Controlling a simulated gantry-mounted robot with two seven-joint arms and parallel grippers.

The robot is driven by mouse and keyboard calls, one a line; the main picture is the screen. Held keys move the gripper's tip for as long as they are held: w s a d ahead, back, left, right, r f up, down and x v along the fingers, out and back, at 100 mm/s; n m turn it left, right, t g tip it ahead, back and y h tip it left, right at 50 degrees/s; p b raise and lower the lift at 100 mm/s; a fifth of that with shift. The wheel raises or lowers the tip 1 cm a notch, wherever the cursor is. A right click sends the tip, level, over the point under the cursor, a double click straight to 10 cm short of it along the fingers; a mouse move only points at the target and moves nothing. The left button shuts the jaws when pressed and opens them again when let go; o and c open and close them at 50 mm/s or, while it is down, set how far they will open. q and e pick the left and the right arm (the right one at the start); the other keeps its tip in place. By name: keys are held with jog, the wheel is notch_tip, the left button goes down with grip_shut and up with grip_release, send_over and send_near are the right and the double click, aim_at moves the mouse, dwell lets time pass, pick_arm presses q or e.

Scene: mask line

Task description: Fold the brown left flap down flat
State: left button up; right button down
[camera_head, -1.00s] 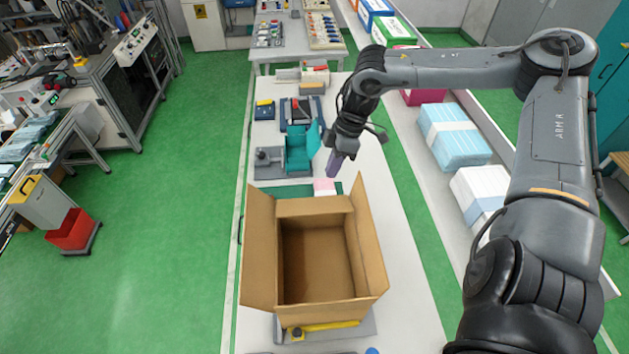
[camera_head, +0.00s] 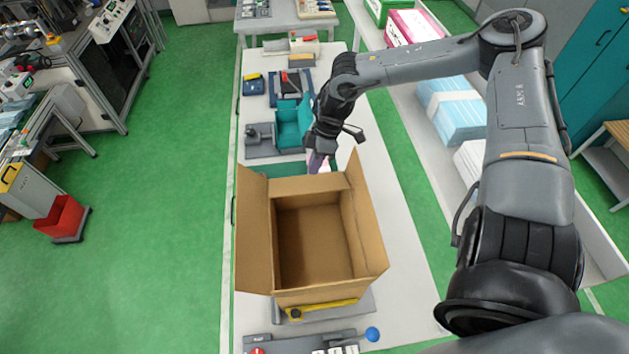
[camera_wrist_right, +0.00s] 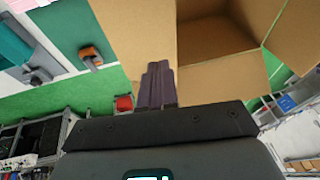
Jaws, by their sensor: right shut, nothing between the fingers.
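The open brown cardboard box (camera_head: 313,245) stands on the white bench in the head view. Its left flap (camera_head: 254,230) stands up along the left side, leaning a little outward. The right flap (camera_head: 364,215) also stands up, and the far flap (camera_head: 305,187) slopes at the back. My right gripper (camera_head: 316,163) is shut and empty just beyond the box's far edge, right of the left flap. In the right wrist view its purple fingers (camera_wrist_right: 156,86) are together in front of the box's cardboard (camera_wrist_right: 135,35). My left gripper is not in view.
A teal fixture (camera_head: 291,125) stands on the bench beyond the box, left of my right gripper. A red bin (camera_head: 62,218) stands on the floor at left. Bench right of the box is clear.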

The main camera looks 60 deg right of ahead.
aim_at(311, 190)
jog(key=shift+a+f, duration=0.15)
jog(key=shift+f, duration=0.5)
jog(key=shift+s+a+f, duration=0.2)
jog(key=shift+a+f, duration=0.2)
jog(key=shift+f, duration=0.4)
jog(key=shift+s+a+f, duration=0.15)
jog(key=shift+a+f, duration=0.1)
jog(key=shift+f, duration=0.2)
jog(key=shift+s+a+f, duration=0.1)
jog(key=shift+a+f, duration=0.1)
jog(key=shift+f, duration=0.25)
